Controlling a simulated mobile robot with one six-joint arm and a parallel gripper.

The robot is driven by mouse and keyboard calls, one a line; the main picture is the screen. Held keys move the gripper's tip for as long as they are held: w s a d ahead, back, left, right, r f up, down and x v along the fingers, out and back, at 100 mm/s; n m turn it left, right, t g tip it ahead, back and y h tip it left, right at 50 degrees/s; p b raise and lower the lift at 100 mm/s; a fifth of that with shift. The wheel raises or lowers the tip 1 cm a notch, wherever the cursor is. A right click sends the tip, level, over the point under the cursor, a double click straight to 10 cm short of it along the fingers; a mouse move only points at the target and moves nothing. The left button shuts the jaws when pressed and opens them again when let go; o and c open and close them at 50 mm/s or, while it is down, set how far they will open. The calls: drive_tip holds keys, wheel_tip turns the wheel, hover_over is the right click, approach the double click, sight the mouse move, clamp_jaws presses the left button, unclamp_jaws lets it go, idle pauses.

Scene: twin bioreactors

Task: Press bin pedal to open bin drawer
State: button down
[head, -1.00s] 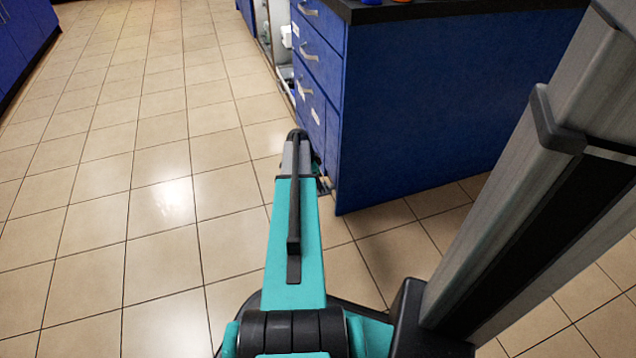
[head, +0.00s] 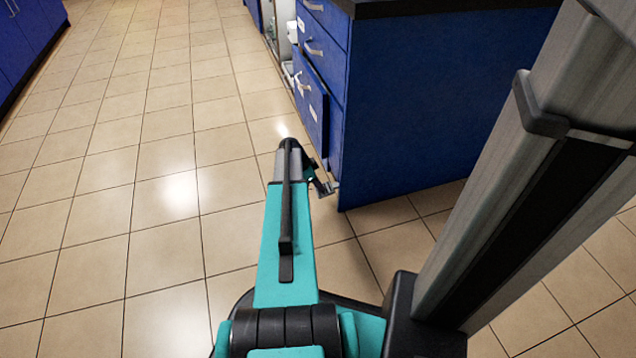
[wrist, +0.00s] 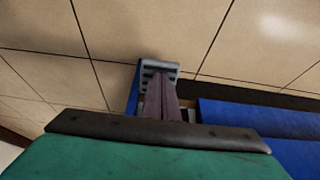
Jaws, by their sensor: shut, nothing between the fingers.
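The bin drawer (head: 311,98) is a tall blue front in the lower part of the blue cabinet (head: 430,110). In the head view it stands out from the cabinet face, partly open. My gripper (head: 326,187) is low beside the cabinet's bottom front corner, just below the drawer. In the wrist view my gripper (wrist: 158,78) is shut, with nothing seen between its fingers, and points toward the cabinet foot and floor.
The tiled floor (head: 110,200) is clear to the left. Other blue cabinets (head: 30,40) stand at the far left. The cabinet's side panel and dark worktop (head: 450,8) lie close on the right. My grey column fills the right side of the head view.

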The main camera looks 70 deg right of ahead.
drive_tip(key=shift+f, duration=0.5)
drive_tip(key=shift+s, duration=0.1)
drive_tip(key=shift+s+d, duration=0.1)
drive_tip(key=shift+s, duration=0.25)
idle(0.8)
drive_tip(key=shift+w+r, duration=0.1)
drive_tip(key=shift+w+r+p, duration=0.15)
drive_tip(key=shift+r+p, duration=0.2)
drive_tip(key=shift+r, duration=0.15)
drive_tip(key=p+v, duration=0.5)
drive_tip(key=v, duration=0.8)
drive_tip(key=shift+w, duration=0.4)
drive_tip(key=shift+r, duration=0.15)
